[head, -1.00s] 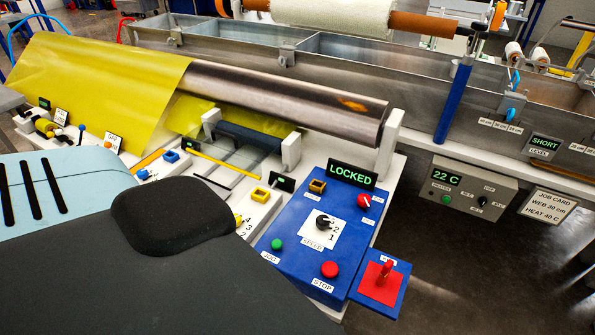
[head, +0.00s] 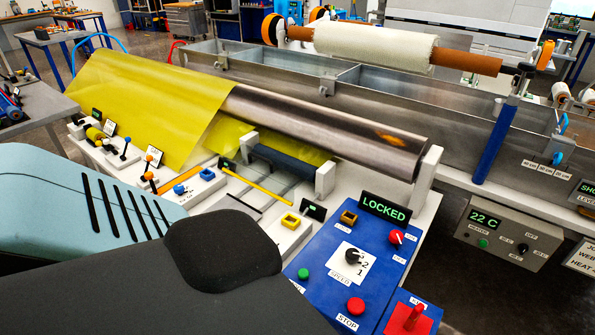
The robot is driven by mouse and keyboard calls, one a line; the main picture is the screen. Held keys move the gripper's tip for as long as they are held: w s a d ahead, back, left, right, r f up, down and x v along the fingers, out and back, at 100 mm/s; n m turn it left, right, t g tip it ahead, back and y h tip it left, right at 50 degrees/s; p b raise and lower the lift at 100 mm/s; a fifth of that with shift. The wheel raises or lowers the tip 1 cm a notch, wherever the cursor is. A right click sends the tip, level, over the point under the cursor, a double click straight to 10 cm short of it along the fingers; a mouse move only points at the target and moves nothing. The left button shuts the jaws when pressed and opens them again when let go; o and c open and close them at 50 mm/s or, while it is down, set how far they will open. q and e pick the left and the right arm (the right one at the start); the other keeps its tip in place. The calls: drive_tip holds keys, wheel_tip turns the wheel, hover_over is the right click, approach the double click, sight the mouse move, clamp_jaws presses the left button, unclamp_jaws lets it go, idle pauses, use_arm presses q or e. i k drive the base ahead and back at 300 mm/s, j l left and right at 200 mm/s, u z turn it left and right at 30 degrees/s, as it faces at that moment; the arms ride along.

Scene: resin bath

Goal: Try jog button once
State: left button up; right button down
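The blue control panel (head: 325,290) is at the lower right in the head view. Its green button (head: 304,274) sits at the left side, and the small label by it is partly covered by my arm. A red stop button (head: 355,306), a black speed knob (head: 353,257) marked 1 and 2 and a red knob (head: 396,237) are on the same panel. A display (head: 384,209) above it reads LOCKED. My arm covers the lower left of the view. Neither of my grippers shows.
A yellow sheet (head: 150,110) runs beside a metal roller (head: 320,130) behind the panel. A red lever (head: 414,316) stands at the bottom right. A grey heater box (head: 507,234) reads 22 C. A long metal trough (head: 420,110) lies behind.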

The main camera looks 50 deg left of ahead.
sight(303, 273)
drive_tip(key=j+u, duration=0.15)
drive_tip(key=u, duration=0.85)
